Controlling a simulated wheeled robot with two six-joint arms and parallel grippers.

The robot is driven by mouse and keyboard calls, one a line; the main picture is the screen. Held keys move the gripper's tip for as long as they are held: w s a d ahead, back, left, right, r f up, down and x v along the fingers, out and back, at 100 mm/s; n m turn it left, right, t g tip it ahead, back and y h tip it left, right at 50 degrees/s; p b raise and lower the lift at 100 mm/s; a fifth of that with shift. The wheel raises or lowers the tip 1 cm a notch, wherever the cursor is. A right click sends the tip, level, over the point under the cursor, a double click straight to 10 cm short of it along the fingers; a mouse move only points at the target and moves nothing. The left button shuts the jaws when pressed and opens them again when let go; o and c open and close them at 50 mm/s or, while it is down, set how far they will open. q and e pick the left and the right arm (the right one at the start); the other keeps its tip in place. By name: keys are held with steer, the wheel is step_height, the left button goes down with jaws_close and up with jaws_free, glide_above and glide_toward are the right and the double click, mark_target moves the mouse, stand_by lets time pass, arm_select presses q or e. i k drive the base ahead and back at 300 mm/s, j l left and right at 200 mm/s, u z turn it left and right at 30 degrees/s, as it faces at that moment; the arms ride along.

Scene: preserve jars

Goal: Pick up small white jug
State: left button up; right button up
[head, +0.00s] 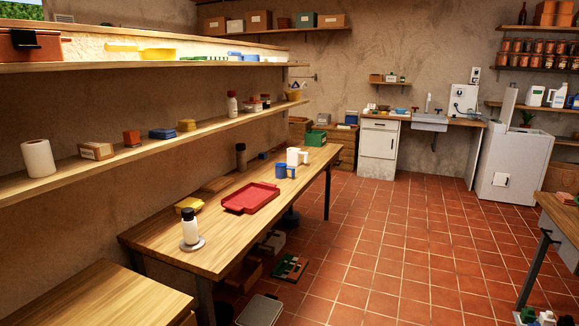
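A small white jug-like vessel (293,156) stands upright on the long wooden table, toward its far end. It is just behind a blue mug (280,170), and a second small blue piece sits close to its right. It is too small to make out a spout or handle clearly. White jug-shaped containers (535,96) also stand on the right wall shelf, far away. Neither of my grippers is in view.
The long wooden table (160,238) also holds a red tray (250,197) and a white bottle with a dark cap (190,227). Shelves overhang its left side. Boxes lie on the floor under it. The tiled floor (400,240) to its right is mostly clear.

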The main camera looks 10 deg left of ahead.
mark_target(293, 154)
steer(key=i+l+z, duration=0.1)
steer(key=i+z, duration=0.2)
steer(key=i, duration=0.55)
steer(key=i+l, duration=0.1)
steer(key=i, duration=3.2)
steer(key=l+z, duration=0.05)
steer(key=l, duration=0.1)
